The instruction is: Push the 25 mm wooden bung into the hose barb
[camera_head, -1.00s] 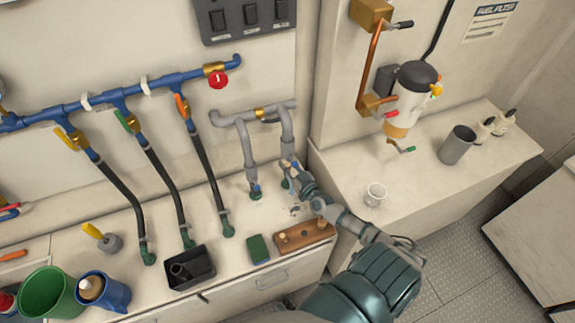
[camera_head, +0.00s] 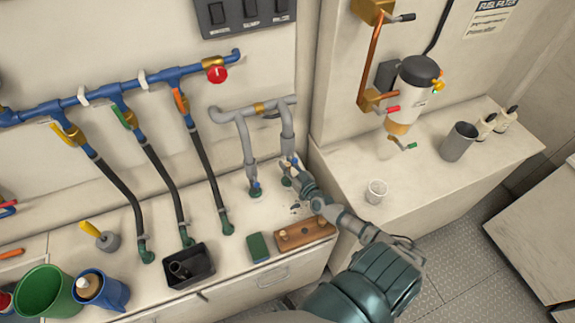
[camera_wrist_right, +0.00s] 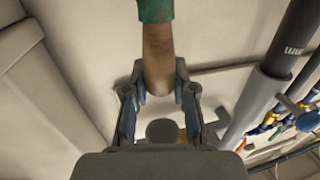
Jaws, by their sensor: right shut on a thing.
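My right gripper (camera_head: 290,164) reaches in from the lower right, its fingers at the lower end of the right grey pipe. In the right wrist view, its two fingers (camera_wrist_right: 160,85) are shut on the brown wooden bung (camera_wrist_right: 158,58). The bung's far end meets a green fitting (camera_wrist_right: 155,10), the hose barb, and lines up with it. How deep the bung sits in it I cannot tell. In the head view the fingers hide the bung. A green barb base (camera_head: 286,182) shows below the fingers on the counter. My left gripper is not in view.
A wooden block (camera_head: 318,231) with bungs and a green sponge (camera_head: 257,247) lie near the counter's front edge. Black hoses (camera_head: 207,180) run down left of the grey pipes (camera_head: 245,145). A black tray (camera_head: 200,274) stands farther left. A white cup (camera_head: 376,191) stands right of my arm.

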